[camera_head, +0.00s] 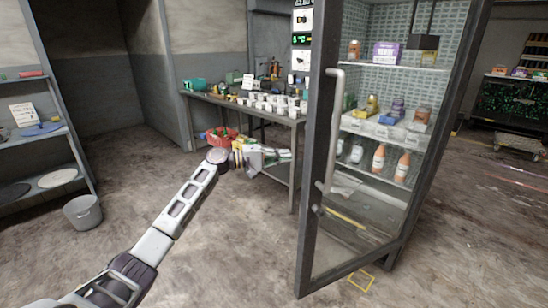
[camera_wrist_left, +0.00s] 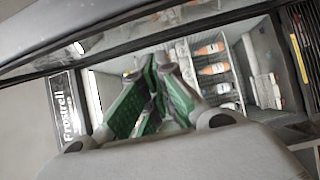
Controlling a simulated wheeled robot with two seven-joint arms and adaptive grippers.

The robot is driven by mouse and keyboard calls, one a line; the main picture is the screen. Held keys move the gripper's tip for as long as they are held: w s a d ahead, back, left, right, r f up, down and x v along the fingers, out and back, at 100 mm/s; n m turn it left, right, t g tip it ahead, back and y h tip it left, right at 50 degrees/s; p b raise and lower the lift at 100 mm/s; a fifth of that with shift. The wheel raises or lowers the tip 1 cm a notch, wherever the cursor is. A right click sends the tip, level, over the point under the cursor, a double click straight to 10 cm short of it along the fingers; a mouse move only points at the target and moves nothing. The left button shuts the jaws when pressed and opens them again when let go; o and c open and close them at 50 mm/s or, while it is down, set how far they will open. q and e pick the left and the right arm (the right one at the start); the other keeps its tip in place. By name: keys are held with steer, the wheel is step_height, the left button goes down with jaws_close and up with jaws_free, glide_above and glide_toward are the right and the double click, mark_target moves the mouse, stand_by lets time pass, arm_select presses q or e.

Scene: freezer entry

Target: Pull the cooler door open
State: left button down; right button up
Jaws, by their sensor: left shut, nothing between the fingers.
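The cooler door (camera_head: 309,170) is a tall glass door in a grey frame, at the right of the head view. Its long pale vertical handle (camera_head: 334,130) is near its left edge. I cannot tell for sure how far the door stands open. My left gripper (camera_head: 282,156) is left of the door frame, apart from the handle, with the arm reaching in from the lower left. In the left wrist view its green-padded fingers (camera_wrist_left: 152,90) are shut and empty, with the cooler's interior behind them. My right gripper is not in view.
Orange bottles (camera_head: 378,158) and packages stand on the cooler's shelves. A table (camera_head: 230,101) with white cups is behind my gripper. A bucket (camera_head: 83,213) and a shelf rack (camera_head: 60,178) are at the left. The floor before the door is clear, with a yellow square marking (camera_head: 362,290).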

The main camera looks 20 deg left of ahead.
arm_select(q)
steer(key=d, duration=0.2)
steer(key=s+d, duration=0.1)
steer(key=d, duration=0.2)
steer(key=shift+s, duration=0.15)
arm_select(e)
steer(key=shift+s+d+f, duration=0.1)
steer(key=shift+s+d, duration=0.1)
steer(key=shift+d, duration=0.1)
arm_select(q)
steer(key=shift+p, duration=0.3)
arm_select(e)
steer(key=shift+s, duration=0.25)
arm_select(q)
steer(key=shift+d+f, duration=0.1)
steer(key=shift+d, duration=0.05)
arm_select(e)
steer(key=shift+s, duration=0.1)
